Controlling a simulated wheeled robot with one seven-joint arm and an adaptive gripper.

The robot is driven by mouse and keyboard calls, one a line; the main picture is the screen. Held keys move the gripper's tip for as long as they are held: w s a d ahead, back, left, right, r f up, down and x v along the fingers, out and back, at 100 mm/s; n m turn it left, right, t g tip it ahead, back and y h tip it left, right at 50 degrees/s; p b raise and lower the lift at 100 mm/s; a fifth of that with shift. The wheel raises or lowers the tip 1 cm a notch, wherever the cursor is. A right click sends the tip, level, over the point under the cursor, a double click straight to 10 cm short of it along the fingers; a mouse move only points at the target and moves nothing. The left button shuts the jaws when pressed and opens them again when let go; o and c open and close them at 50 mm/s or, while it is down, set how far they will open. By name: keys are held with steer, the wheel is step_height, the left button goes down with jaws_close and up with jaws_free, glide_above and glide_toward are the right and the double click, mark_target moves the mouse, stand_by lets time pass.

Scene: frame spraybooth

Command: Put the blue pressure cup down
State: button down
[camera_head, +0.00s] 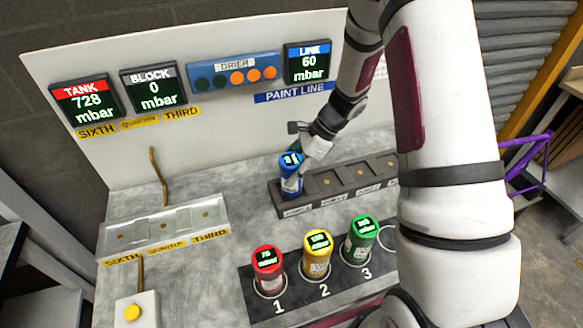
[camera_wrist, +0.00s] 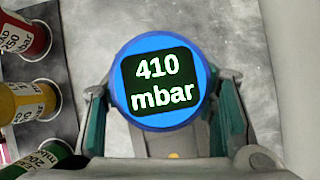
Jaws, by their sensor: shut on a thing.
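The blue pressure cup (camera_head: 290,178) is upright at the left end of a dark slotted rack (camera_head: 318,194). Its lid reads 410 mbar in the wrist view (camera_wrist: 160,82). My gripper (camera_head: 298,160) is shut on the cup, with one finger on each side of it in the wrist view (camera_wrist: 163,112). The cup's base is at the rack's leftmost place, but I cannot tell whether it rests there or hangs just above. The rack's other visible places are empty, and its right end is hidden behind my arm.
Red (camera_head: 268,270), yellow (camera_head: 317,254) and green (camera_head: 361,241) cups stand in a holder numbered 1 to 3. A metal tray (camera_head: 120,242) lies at the left, with a yellow button box (camera_head: 136,312) in front. Displays show tank 728, block 0 and line 60 mbar.

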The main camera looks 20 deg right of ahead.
steer(key=shift+f, duration=0.15)
steer(key=c, duration=0.7)
jaws_free()
steer(key=b+v, duration=0.2)
steer(key=v, duration=0.9)
steer(key=s+a+r+n+h, duration=0.3)
steer(key=s+a+r+n, duration=0.2)
steer(key=s+r+n, duration=0.7)
steer(key=s+r+n+t+h, duration=0.1)
steer(key=s+r+n, duration=0.1)
steer(key=s, duration=0.1)
steer(key=s+r+n+t+h, duration=0.1)
steer(key=s+r+n+t, duration=0.1)
steer(key=s+n, duration=0.1)
steer(key=s+r+n+t+h, duration=0.1)
steer(key=s+r+n, duration=0.2)
steer(key=s, duration=0.1)
steer(key=shift+s+a, duration=0.15)
steer(key=shift+a, duration=0.25)
